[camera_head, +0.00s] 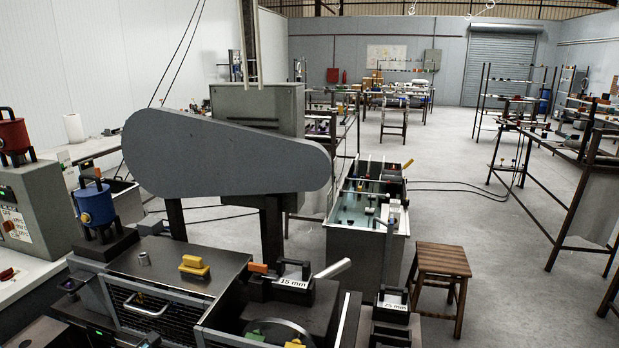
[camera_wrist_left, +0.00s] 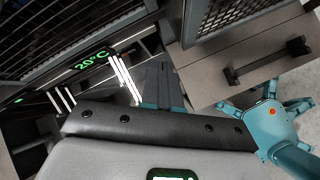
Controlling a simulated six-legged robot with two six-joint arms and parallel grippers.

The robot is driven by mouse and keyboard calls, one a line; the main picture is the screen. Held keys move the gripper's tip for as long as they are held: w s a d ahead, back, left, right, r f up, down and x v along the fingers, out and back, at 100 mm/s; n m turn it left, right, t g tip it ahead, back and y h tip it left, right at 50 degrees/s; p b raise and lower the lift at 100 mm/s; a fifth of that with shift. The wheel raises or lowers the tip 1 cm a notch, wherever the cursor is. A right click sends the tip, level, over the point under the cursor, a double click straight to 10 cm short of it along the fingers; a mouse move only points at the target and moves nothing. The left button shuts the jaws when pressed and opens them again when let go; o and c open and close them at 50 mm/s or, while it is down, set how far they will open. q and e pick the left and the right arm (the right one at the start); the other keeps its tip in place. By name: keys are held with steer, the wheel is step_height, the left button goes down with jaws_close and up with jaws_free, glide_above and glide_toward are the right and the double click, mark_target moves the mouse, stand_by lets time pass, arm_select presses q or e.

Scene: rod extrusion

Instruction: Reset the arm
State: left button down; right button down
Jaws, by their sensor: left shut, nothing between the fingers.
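My left gripper (camera_wrist_left: 165,72) shows in the left wrist view. Its dark tapered fingers stand together in the middle, beyond a black bar with bolts, and nothing shows between them. Beyond them is the dark front of a machine with a green "20°C" display (camera_wrist_left: 91,62). I cannot make out either gripper clearly in the head view. Below that view is the extrusion machine, with a yellow block (camera_head: 195,266), a "15 mm" die block (camera_head: 293,281) and a "25 mm" block (camera_head: 392,304).
A large grey belt guard (camera_head: 225,155) rises over the machine. A water tank (camera_head: 366,218) stands behind, with a wooden stool (camera_head: 440,262) to its right. A blue weight (camera_head: 95,205) and a grey control box (camera_head: 38,210) are at left. Open floor lies right.

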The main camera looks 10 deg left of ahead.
arm_select(q)
steer(key=s+d+f+m+g, duration=0.4)
steer(key=s+d+f+m, duration=0.2)
steer(key=d+f+m, duration=0.35)
steer(key=s+d+f+m+g, duration=0.1)
steer(key=s+d+f+m, duration=0.3)
steer(key=s+d+m, duration=0.4)
steer(key=s+d+f+m+g+h, duration=0.1)
steer(key=s+d+f+m+g, duration=0.1)
steer(key=s+d+f+m, duration=0.3)
steer(key=s+d+m, duration=0.3)
steer(key=d, duration=0.1)
steer(key=shift+d, duration=0.25)
steer(key=shift+f, duration=0.15)
steer(key=shift+s, duration=0.1)
